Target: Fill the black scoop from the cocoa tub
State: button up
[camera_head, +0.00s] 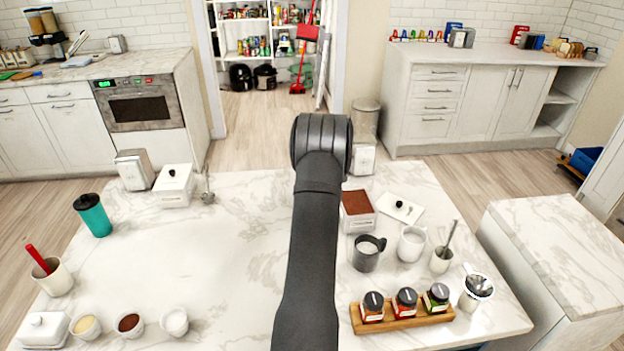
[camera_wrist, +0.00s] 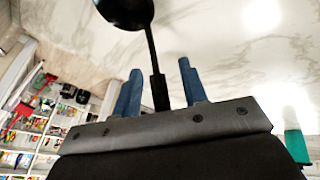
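The black scoop (camera_wrist: 125,10) shows at the top of the wrist view, its dark handle (camera_wrist: 160,92) running down between the two blue fingers of my gripper (camera_wrist: 160,68). Pale surface shows between the handle and each finger, so the fingers look open around it, not touching. The handle's lower end is hidden behind the gripper body. In the head view my arm hides the scoop and the gripper fingers. The cocoa tub (camera_head: 361,222) is a white square box, open and filled with brown powder, just right of my arm. A white lid (camera_head: 400,207) lies to its right.
A dark pitcher (camera_head: 366,255), a white mug (camera_head: 411,243) and a wooden rack of jars (camera_head: 402,322) stand in front of the tub. A lidded white box (camera_head: 174,187) and teal tumbler (camera_head: 93,215) stand left. The table's middle left is clear.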

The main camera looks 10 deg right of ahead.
jog(key=v, duration=1.7)
jog(key=shift+r, duration=0.3)
jog(key=shift+d, duration=0.1)
jog(key=x, duration=1.7)
jog(key=shift+f, duration=0.3)
jog(key=shift+r, duration=0.8)
